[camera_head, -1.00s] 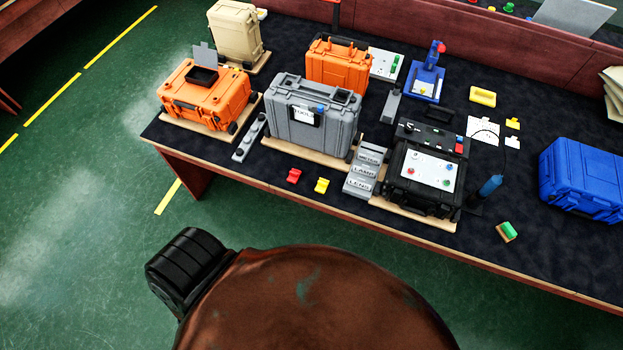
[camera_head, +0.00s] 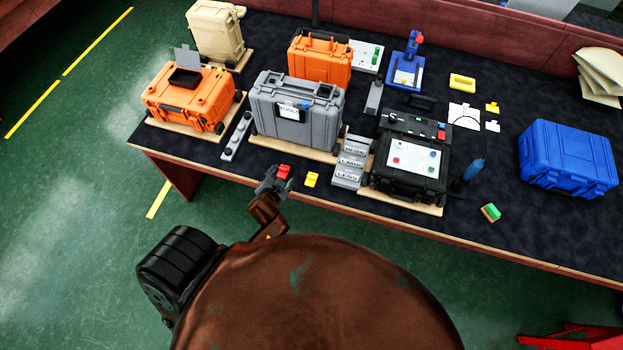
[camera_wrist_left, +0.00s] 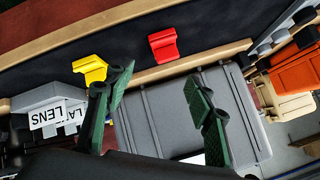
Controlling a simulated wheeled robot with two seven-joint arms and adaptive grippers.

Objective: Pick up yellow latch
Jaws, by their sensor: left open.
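The small yellow latch (camera_head: 312,180) lies on the dark table top near its front edge. It also shows in the left wrist view (camera_wrist_left: 90,69), just beyond one finger. A red latch (camera_head: 283,171) lies to its left; in the wrist view this red latch (camera_wrist_left: 163,44) is beyond the gap between the fingers. My left gripper (camera_head: 272,182) is at the table's front edge, by the red latch and left of the yellow one. In the wrist view its green fingers (camera_wrist_left: 158,80) are apart with nothing held between them. My right gripper is not in view.
A grey case (camera_head: 268,128) stands behind the latches. Grey labelled blocks (camera_head: 347,176) and a black case (camera_head: 378,181) stand to the right. An orange case (camera_head: 160,92) is at left.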

